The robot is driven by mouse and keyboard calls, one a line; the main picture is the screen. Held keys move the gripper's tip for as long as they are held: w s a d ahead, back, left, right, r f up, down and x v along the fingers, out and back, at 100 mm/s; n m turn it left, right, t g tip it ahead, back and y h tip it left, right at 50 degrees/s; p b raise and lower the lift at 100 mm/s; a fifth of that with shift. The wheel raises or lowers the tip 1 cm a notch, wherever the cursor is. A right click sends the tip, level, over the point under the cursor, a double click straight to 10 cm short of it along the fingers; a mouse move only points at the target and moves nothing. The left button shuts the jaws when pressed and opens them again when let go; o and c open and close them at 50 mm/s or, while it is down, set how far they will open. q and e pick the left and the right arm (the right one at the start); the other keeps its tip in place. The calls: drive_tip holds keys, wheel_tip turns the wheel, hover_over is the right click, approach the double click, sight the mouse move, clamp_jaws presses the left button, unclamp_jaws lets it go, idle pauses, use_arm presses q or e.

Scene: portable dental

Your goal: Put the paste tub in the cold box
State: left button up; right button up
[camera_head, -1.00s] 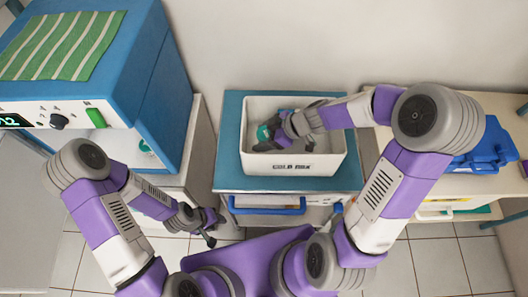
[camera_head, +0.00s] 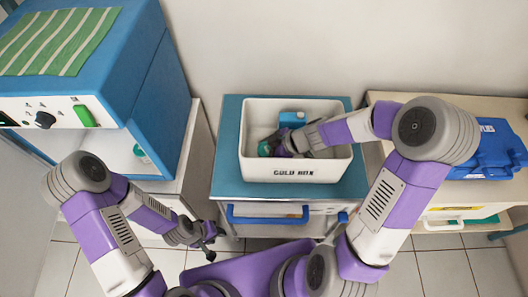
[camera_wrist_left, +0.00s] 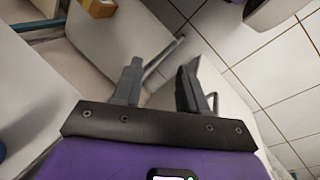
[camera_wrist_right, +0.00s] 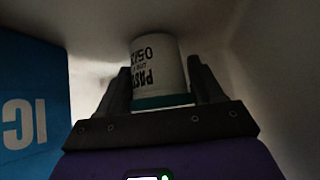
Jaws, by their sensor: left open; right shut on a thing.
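The cold box (camera_head: 294,173) is a white open bin lettered COLD BOX on a blue-topped cabinet. My right gripper (camera_head: 270,147) reaches down inside it, at the left part. It is shut on the paste tub (camera_head: 264,149), whose teal end shows in the head view. In the right wrist view the white tub (camera_wrist_right: 157,65) with PAST lettering sits between the fingers (camera_wrist_right: 160,88), close to the box's inner wall. Whether it touches the floor of the box cannot be told. My left gripper (camera_head: 212,248) is open and empty, low left of the cabinet; it also shows in the left wrist view (camera_wrist_left: 158,85).
A blue ice block (camera_head: 292,118) lies inside the cold box by the back wall, and shows beside the tub (camera_wrist_right: 30,95). A blue cabinet unit (camera_head: 150,90) stands at left. A blue case (camera_head: 490,150) lies on the right table (camera_head: 385,97).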

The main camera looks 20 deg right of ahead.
drive_tip(key=o, duration=0.8)
drive_tip(key=shift+f, duration=0.1)
drive_tip(key=shift+r, duration=0.3)
drive_tip(key=p+v, duration=0.4)
drive_tip(key=v, duration=0.2)
drive_tip(key=shift+s+d+r+p, duration=0.25)
drive_tip(key=shift+d+r+p, duration=0.1)
drive_tip(key=shift+d, duration=0.1)
